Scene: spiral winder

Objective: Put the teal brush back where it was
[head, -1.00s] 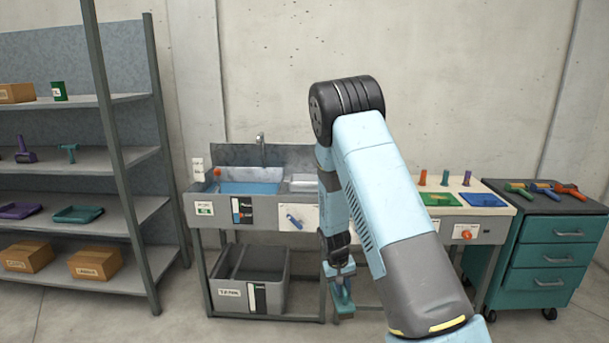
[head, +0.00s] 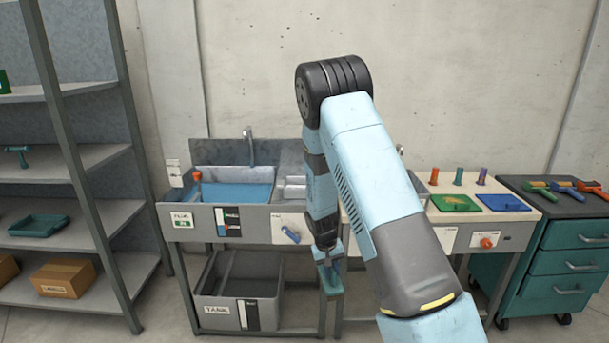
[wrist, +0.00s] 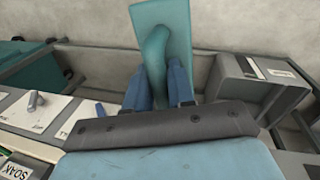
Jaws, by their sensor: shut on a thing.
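My gripper (head: 327,258) hangs low in front of the wash bench, pointing down, shut on the teal brush (head: 332,282). In the wrist view the brush (wrist: 165,22) has a flat, wide block and a rounded handle, with the handle between my two blue fingers (wrist: 158,82). The fingers hide part of the handle. The brush is clear of the floor and in front of the bench's legs.
A shelf rack (head: 95,212) on the left holds a teal tool (head: 17,151), a teal tray (head: 38,225) and cardboard boxes. The bench has a sink (head: 232,190), with a grey tank (head: 238,303) below. Upright handles and green and blue trays (head: 503,202) are at right, beside a teal drawer cart (head: 567,262).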

